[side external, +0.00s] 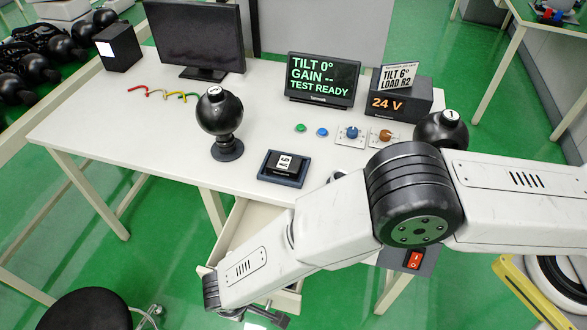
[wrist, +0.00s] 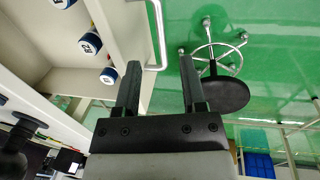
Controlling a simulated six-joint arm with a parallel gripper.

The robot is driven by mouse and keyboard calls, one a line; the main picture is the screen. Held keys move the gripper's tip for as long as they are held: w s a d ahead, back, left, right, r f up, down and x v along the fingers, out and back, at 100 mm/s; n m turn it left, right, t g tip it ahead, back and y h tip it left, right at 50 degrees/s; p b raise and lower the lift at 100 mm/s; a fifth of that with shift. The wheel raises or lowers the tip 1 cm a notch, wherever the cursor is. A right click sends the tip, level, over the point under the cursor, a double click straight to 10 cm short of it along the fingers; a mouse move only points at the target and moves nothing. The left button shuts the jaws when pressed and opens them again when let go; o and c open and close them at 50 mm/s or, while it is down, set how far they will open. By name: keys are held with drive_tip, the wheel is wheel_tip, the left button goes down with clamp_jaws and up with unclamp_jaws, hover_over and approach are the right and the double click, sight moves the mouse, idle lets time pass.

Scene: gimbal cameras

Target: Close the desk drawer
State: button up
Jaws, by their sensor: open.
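The desk drawer (side external: 246,222) stands pulled out below the white desk in the side view, partly hidden behind my arm. In the wrist view its pale front panel (wrist: 128,28) and white bar handle (wrist: 161,38) show, with blue-and-white cylinders (wrist: 89,45) inside. My gripper (wrist: 160,64) is open and empty, its two black fingers apart. The left finger overlaps the drawer front in the picture, and the handle's near end appears between the fingers. I cannot tell whether they touch. In the side view my gripper (side external: 262,314) is low by the drawer's front, mostly hidden.
The white desk (side external: 110,105) carries a monitor (side external: 198,38), a black ball on a stand (side external: 220,115), a small tray (side external: 283,168) and a 24 V box (side external: 400,105). A black stool (side external: 84,310) stands front left, also in the wrist view (wrist: 222,96). Green floor is open around it.

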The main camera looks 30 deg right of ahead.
drive_tip(key=shift+w+d+f, duration=0.15)
drive_tip(key=shift+f, duration=0.95)
drive_tip(key=shift+w+d+f, duration=0.1)
drive_tip(key=shift+w+f, duration=0.05)
drive_tip(key=shift+f, duration=0.9)
drive_tip(key=shift+w+d+f, duration=0.15)
drive_tip(key=shift+f, duration=0.95)
clamp_jaws()
